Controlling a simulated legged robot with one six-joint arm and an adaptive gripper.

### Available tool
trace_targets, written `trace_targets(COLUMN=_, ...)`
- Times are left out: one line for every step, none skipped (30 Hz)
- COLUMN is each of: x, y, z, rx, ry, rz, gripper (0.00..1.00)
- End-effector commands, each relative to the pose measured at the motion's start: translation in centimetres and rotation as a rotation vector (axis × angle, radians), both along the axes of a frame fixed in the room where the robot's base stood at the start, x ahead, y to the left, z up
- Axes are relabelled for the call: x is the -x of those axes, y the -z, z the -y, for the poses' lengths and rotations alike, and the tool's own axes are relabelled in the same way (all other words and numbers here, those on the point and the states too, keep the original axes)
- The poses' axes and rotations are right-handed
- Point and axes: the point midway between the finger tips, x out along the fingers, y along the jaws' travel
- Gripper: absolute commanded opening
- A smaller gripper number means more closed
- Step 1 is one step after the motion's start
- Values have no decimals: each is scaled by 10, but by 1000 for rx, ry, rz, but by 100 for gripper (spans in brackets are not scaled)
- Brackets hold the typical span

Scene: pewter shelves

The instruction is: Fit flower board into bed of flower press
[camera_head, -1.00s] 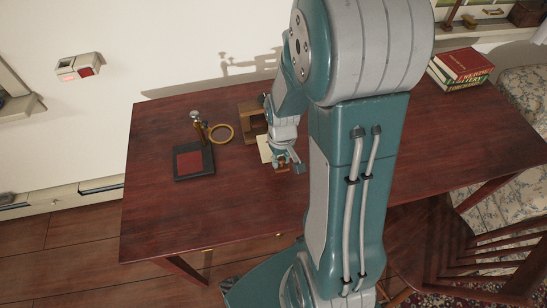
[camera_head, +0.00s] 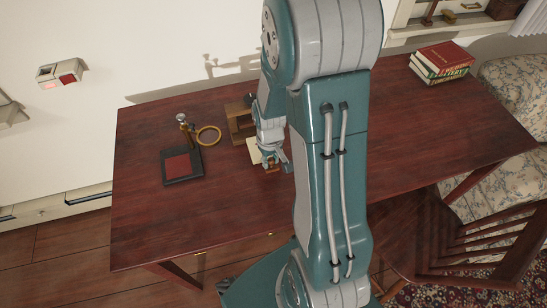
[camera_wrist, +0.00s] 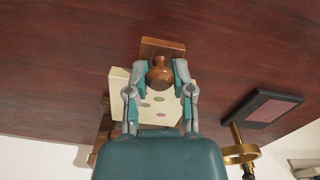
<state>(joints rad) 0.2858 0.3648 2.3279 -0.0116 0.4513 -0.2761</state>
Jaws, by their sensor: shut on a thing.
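The flower board (camera_wrist: 122,88) is a cream panel with small coloured flower shapes. A brown wooden block (camera_wrist: 162,47) and round knob sit at its end, seemingly part of it. My gripper (camera_wrist: 160,66) is shut on the knob, one finger on each side. In the head view my gripper (camera_head: 271,159) is low over the table, with the board's pale edge (camera_head: 253,151) beside it. The flower press (camera_head: 234,127) appears to be the wooden frame just behind, partly hidden by my arm. Its wood shows in the wrist view (camera_wrist: 103,128) beyond the board. I cannot tell whether board and bed touch.
A black plate with a dark red pad (camera_head: 181,165) lies to the left on the table (camera_head: 215,225). A brass ring (camera_head: 208,135) and stand (camera_head: 184,124) are near it. Books (camera_head: 440,62) are at the back right. The front left tabletop is clear.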

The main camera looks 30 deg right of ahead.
Motion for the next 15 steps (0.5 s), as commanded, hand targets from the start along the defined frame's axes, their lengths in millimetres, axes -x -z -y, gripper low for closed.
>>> trace_targets(x=-1, y=3, z=0, rx=0, ry=-1, rz=-1, gripper=0)
trace_targets(x=-2, y=5, z=1, rx=-1, ry=-1, rz=-1, gripper=0)
trace_targets(x=-3, y=7, z=2, rx=-2, ry=-1, rz=-1, gripper=0)
trace_targets(x=-4, y=9, z=3, rx=-2, ry=-2, rz=-1, gripper=0)
trace_targets(x=-5, y=10, z=4, rx=-3, ry=-2, rz=-1, gripper=0)
trace_targets(x=-6, y=13, z=5, rx=-4, ry=-2, rz=-1, gripper=0)
trace_targets(x=-7, y=14, z=5, rx=-4, ry=-2, rz=-1, gripper=0)
trace_targets(x=-8, y=16, z=6, rx=-5, ry=-2, rz=-1, gripper=0)
trace_targets(x=-9, y=18, z=7, rx=-6, ry=-1, rz=-1, gripper=0)
trace_targets(x=-10, y=19, z=8, rx=-6, ry=-1, rz=-1, gripper=0)
trace_targets(x=-11, y=21, z=8, rx=-7, ry=-1, rz=-2, gripper=0)
trace_targets(x=-12, y=23, z=8, rx=-6, ry=-1, rz=-1, gripper=0)
trace_targets(x=-12, y=25, z=8, rx=-6, ry=-1, rz=-1, gripper=0)
trace_targets(x=-13, y=26, z=8, rx=-5, ry=-1, rz=-1, gripper=0)
trace_targets(x=-14, y=28, z=8, rx=-4, ry=-2, rz=0, gripper=0)
